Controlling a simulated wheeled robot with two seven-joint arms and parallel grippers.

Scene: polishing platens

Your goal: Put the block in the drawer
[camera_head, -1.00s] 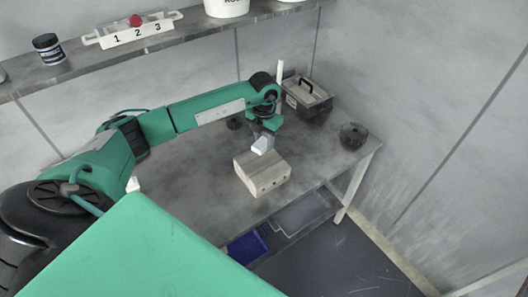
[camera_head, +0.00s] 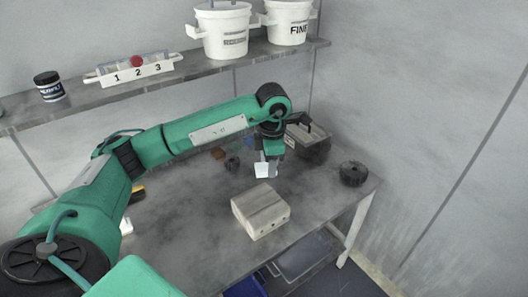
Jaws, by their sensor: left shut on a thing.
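My left gripper (camera_head: 267,172) points down above the grey table, behind a pale box (camera_head: 261,211). It is shut on a small whitish block (camera_head: 262,170), which is partly hidden by the fingers. The block appears apart from the box. The pale box has a seam across its top and small dark dots on its front side. I cannot tell whether it has an open drawer. My right gripper is not in view.
A dark toolbox (camera_head: 309,139) and a black ribbed round part (camera_head: 353,174) stand at the table's back right. A small dark part (camera_head: 232,163) and a brown piece (camera_head: 217,153) lie behind the gripper. A shelf (camera_head: 165,84) holds white buckets (camera_head: 222,32). A blue bin (camera_head: 245,287) is below.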

